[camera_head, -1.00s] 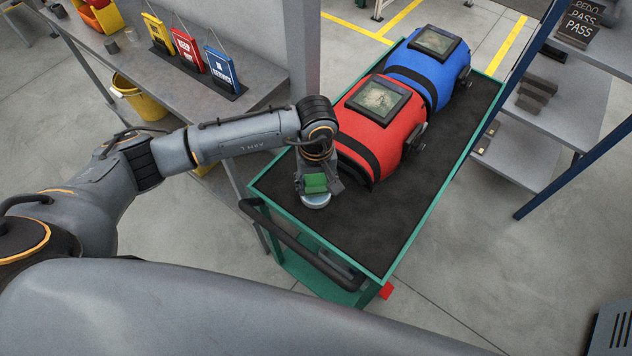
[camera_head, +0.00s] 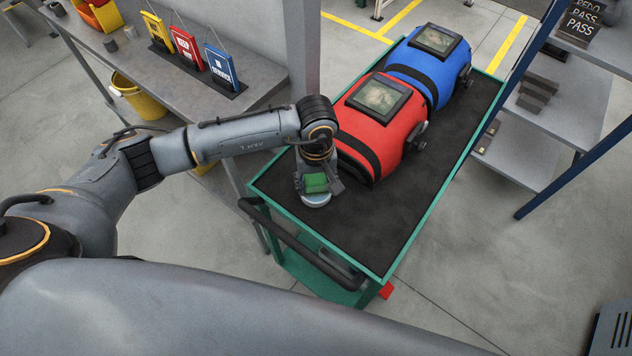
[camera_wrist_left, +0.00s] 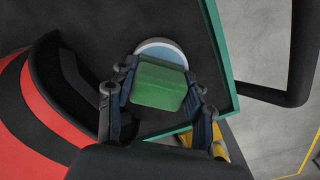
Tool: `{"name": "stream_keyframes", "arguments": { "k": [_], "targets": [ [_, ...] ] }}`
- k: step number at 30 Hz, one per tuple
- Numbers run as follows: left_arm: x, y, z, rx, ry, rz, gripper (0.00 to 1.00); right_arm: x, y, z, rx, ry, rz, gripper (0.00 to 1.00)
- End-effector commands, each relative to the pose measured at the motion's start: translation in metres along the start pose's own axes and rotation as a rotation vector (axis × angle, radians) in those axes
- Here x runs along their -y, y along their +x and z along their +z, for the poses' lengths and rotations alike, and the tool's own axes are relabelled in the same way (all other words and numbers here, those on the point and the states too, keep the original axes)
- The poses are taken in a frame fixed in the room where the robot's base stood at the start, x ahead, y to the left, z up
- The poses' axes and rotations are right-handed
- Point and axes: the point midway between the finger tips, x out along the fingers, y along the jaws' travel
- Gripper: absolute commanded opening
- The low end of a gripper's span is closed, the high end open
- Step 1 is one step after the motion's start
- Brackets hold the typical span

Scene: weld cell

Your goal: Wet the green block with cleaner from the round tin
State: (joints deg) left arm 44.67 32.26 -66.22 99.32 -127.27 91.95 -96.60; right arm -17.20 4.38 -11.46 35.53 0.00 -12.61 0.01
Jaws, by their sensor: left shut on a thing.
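The green block (camera_head: 316,183) is held between the fingers of my left gripper (camera_head: 318,184), which is shut on it. In the left wrist view the green block (camera_wrist_left: 160,84) sits between the two fingers of my left gripper (camera_wrist_left: 160,92). The round tin (camera_head: 316,200) is pale and stands on the cart's dark mat near the left corner. The block is over the tin and hides much of it. The tin's pale rim (camera_wrist_left: 162,46) shows beyond the block in the wrist view. I cannot tell whether block and tin touch. My right gripper is not in view.
A grey bench (camera_head: 185,85) is at left, a shelf rack (camera_head: 530,150) at right.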

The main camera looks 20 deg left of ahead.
Motion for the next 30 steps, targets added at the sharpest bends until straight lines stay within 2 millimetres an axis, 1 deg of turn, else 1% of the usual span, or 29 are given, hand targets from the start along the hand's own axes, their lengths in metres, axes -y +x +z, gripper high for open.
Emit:
{"name": "stream_keyframes", "arguments": {
  "k": [30],
  "targets": [
    [0.0003,0.0019,0.0005,0.001,0.001,-0.001,0.26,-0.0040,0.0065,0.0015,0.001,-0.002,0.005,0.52]
  ]
}}
